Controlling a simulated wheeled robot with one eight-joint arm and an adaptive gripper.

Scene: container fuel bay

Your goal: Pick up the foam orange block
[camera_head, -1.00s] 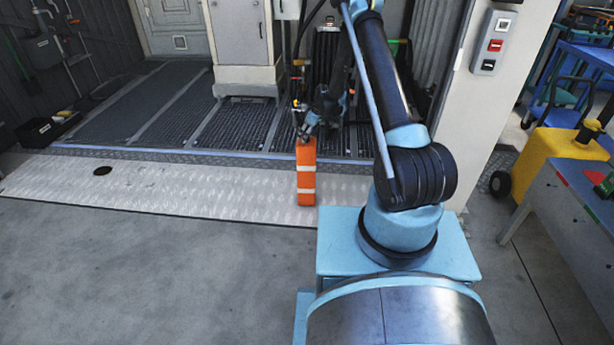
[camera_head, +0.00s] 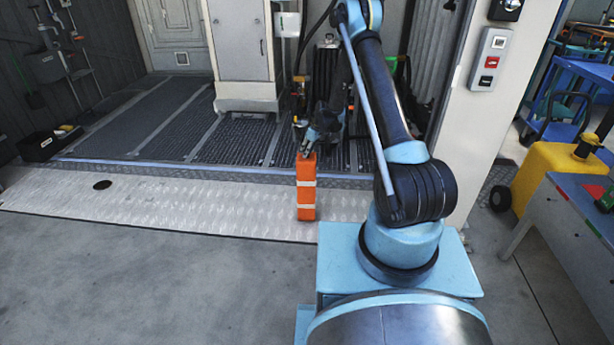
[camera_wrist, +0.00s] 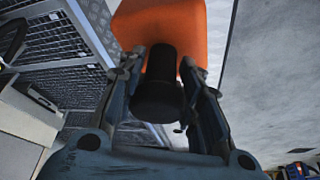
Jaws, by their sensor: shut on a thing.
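The foam orange block (camera_head: 306,192) is a tall orange block with pale bands, and it hangs upright below my gripper in the head view. My gripper (camera_head: 307,150) is at its top end. In the wrist view the orange block (camera_wrist: 190,25) shows at the top of the picture, between and beyond the fingers of my gripper (camera_wrist: 168,55). The fingers are shut on the block's top end, where a dark cylindrical part (camera_wrist: 158,90) sits between them. Whether the block's lower end touches the floor plate cannot be told.
A pale metal threshold plate (camera_head: 200,205) runs across the floor, with dark grating (camera_head: 150,130) behind it. A grey cabinet (camera_head: 240,55) stands at the back. A white pillar (camera_head: 480,110), a yellow container (camera_head: 550,165) and a blue-grey bench (camera_head: 570,230) are at the right. The concrete floor at front left is clear.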

